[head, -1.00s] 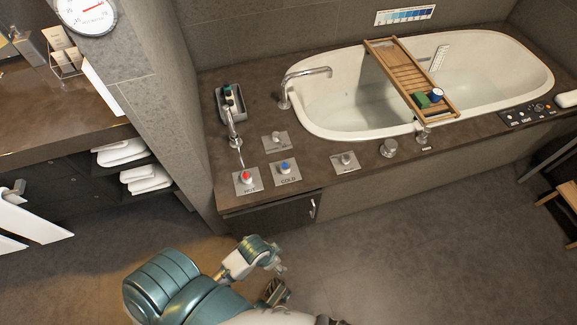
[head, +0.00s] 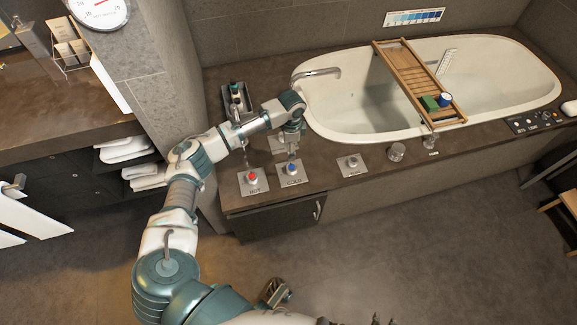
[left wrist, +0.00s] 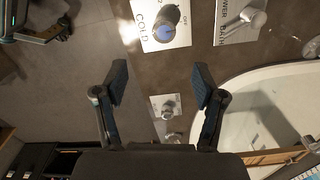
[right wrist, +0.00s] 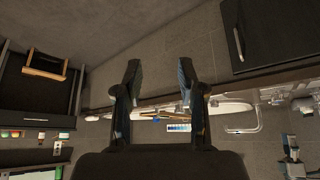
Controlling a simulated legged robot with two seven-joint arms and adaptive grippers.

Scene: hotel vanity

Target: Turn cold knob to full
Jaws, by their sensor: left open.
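The cold knob (head: 291,169) has a blue cap and stands on a square metal plate marked COLD at the tub deck's front edge. It also shows in the left wrist view (left wrist: 168,25), upper middle, beyond my fingertips, with OFF marked on its plate. My left gripper (head: 292,153) hangs just above and behind the knob in the head view. Its two fingers are spread and empty in the left wrist view (left wrist: 160,72), apart from the knob. My right gripper (head: 277,292) is low, over the floor in front of the deck; its fingers are open and empty in the right wrist view (right wrist: 157,72).
The red-capped hot knob (head: 252,178) is just left of the cold knob. A shower/bath lever plate (left wrist: 240,18) is close by. A third plate with a knob (head: 352,162) lies to the right. The curved tub spout (head: 318,72) and bathtub (head: 340,128) are behind.

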